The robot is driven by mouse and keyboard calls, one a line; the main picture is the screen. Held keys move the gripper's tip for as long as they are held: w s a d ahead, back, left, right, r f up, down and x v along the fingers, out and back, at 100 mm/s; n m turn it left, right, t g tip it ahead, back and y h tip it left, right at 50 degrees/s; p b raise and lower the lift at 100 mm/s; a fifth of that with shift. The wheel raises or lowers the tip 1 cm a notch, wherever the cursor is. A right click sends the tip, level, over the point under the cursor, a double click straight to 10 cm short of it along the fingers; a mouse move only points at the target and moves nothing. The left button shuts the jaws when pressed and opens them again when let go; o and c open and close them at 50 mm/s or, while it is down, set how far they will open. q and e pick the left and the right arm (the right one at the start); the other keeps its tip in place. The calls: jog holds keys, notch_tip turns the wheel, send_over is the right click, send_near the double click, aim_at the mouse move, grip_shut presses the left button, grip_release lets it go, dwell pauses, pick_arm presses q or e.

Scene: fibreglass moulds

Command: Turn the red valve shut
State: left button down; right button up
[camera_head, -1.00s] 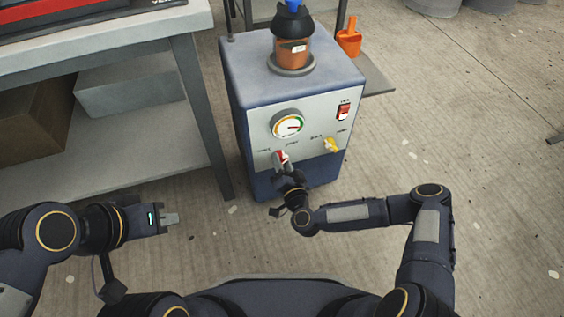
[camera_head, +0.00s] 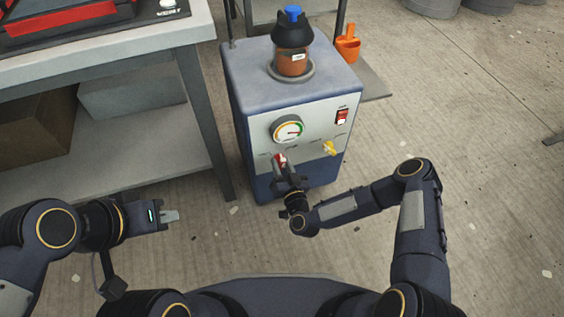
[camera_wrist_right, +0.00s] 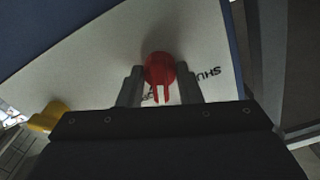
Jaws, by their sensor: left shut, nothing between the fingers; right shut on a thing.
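The red valve (camera_head: 280,160) is on the lower left of the pale front panel of a blue cabinet (camera_head: 290,87). My right gripper (camera_head: 281,169) is at the valve, its fingers shut on it. In the right wrist view the red valve (camera_wrist_right: 160,70) sits between the two grey fingertips (camera_wrist_right: 161,86), with dark lettering beside it that is partly covered. My left gripper (camera_head: 172,216) is shut and empty, held above the floor at the left, well apart from the cabinet.
A yellow valve (camera_head: 329,148) is to the right of the red one. Above are a gauge (camera_head: 288,129) and a red switch (camera_head: 342,117). A jar (camera_head: 292,62) stands on the cabinet. A workbench (camera_head: 105,60) stands close on the left. The floor at right is clear.

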jog(key=n+p, duration=0.1)
jog(key=n, duration=0.2)
jog(key=shift+r, duration=0.1)
jog(key=n+p, duration=0.1)
jog(key=n, duration=0.2)
jog(key=shift+n, duration=0.3)
jog(key=n, duration=0.3)
jog(key=shift+p, duration=0.3)
jog(key=shift+n, duration=1.6)
jog(key=o, duration=1)
jog(key=shift+c, duration=0.2)
